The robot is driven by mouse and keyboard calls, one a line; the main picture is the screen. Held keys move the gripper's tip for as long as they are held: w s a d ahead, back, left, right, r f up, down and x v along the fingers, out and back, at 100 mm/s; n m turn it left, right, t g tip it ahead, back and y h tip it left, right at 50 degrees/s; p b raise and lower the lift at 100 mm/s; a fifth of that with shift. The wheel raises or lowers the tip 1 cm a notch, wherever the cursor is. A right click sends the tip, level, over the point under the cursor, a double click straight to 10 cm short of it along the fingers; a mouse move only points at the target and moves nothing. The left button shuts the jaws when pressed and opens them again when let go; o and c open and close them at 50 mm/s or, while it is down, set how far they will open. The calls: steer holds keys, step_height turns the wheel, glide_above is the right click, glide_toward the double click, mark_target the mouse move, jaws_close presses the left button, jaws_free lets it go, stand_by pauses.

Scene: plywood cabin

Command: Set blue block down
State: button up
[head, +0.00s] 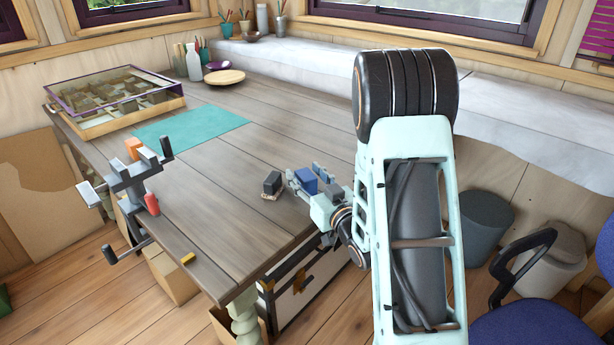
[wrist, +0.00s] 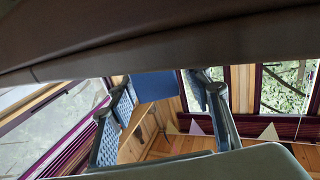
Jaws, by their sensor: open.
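The blue block (head: 306,180) is at the right side of the wooden table (head: 215,225), among the fingers of my gripper (head: 305,182) in the head view. In the wrist view the blue block (wrist: 153,87) shows between the two spread fingers of my gripper (wrist: 162,110), with a gap to the right finger. Its upper part in that picture is cut off by a brown band. My gripper is open and lies low over the tabletop, reaching in from the right. The block's underside is hidden, so I cannot tell whether it touches the table.
A dark block (head: 272,182) stands just left of my gripper. A grey vise (head: 128,180) with an orange block (head: 133,146) is at the left edge. A teal mat (head: 190,128) and a glass-topped case (head: 115,98) lie farther back. The middle tabletop is clear.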

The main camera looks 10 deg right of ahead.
steer(key=shift+r, duration=0.1)
steer(key=shift+r+p, duration=0.1)
steer(key=shift+p, duration=0.25)
steer(key=v, duration=0.9)
steer(key=shift+s+d+r+p, duration=0.1)
steer(key=shift+s+d+p, duration=0.05)
steer(key=shift+p, duration=0.25)
steer(key=shift+r+p, duration=0.1)
steer(key=shift+p, duration=0.55)
steer(key=p+v, duration=0.2)
steer(key=p, duration=0.3)
steer(key=shift+o, duration=0.5)
steer(key=shift+s+p, duration=0.3)
steer(key=shift+p, duration=0.4)
